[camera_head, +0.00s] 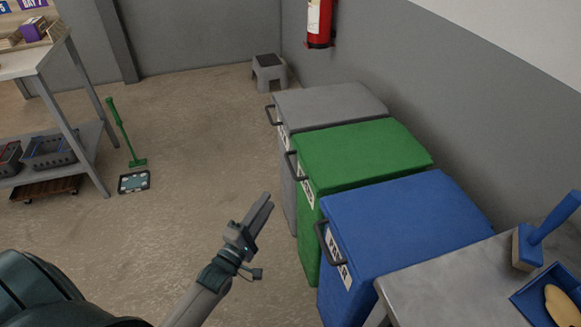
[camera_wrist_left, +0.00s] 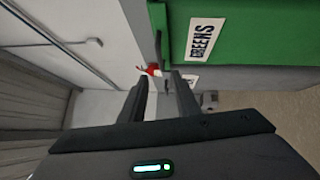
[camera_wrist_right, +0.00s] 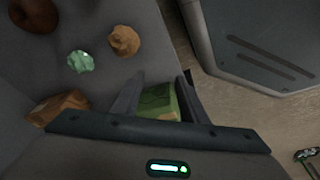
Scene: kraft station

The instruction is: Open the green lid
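The green lid (camera_head: 362,152) lies shut on the middle bin, with a dark handle (camera_head: 291,165) on its left edge. The green bin also shows at the upper right of the left wrist view (camera_wrist_left: 260,40), with a GREENS label (camera_wrist_left: 203,40). My left gripper (camera_head: 268,199) is left of the green bin and apart from the handle. Its fingers (camera_wrist_left: 160,78) are parted with nothing between them. My right gripper (camera_wrist_right: 162,80) is outside the head view.
A grey bin (camera_head: 330,104) stands behind and a blue bin (camera_head: 405,220) in front. A grey table (camera_head: 440,275) with a blue brush (camera_head: 527,248) is at lower right. Crumpled brown (camera_wrist_right: 124,40) and pale green (camera_wrist_right: 80,62) items lie under the right gripper. The left floor is mostly clear.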

